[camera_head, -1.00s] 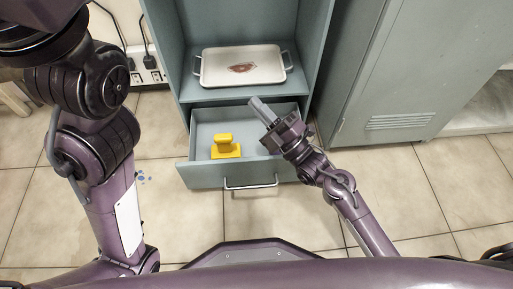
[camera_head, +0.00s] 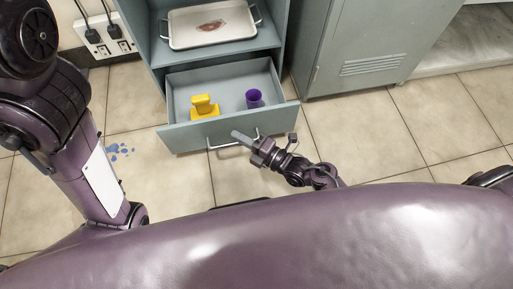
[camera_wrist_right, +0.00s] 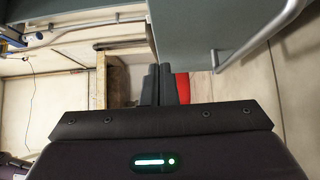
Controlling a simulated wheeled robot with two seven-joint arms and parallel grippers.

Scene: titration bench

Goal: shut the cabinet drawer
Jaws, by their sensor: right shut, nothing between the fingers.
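The cabinet drawer (camera_head: 187,136) is pulled out of the grey-green cabinet (camera_head: 274,50), low down. A yellow object (camera_head: 204,112) and a purple cup (camera_head: 254,99) are inside it. A metal bar handle (camera_head: 222,146) is on its front. My right gripper (camera_head: 238,137) is shut and empty, its fingertips close to the drawer front near the handle's right end; I cannot tell whether they touch. In the right wrist view the shut fingers (camera_wrist_right: 159,85) show beside the handle (camera_wrist_right: 262,38) and the grey-green drawer front (camera_wrist_right: 205,25). My left arm shows at the left, but its gripper is out of view.
A white tray (camera_head: 180,40) with a reddish mark lies on the shelf above the drawer. A closed grey locker (camera_head: 360,45) stands to the right. Wall sockets with plugs (camera_head: 105,40) are at the left. The tiled floor (camera_head: 400,130) in front is mostly clear.

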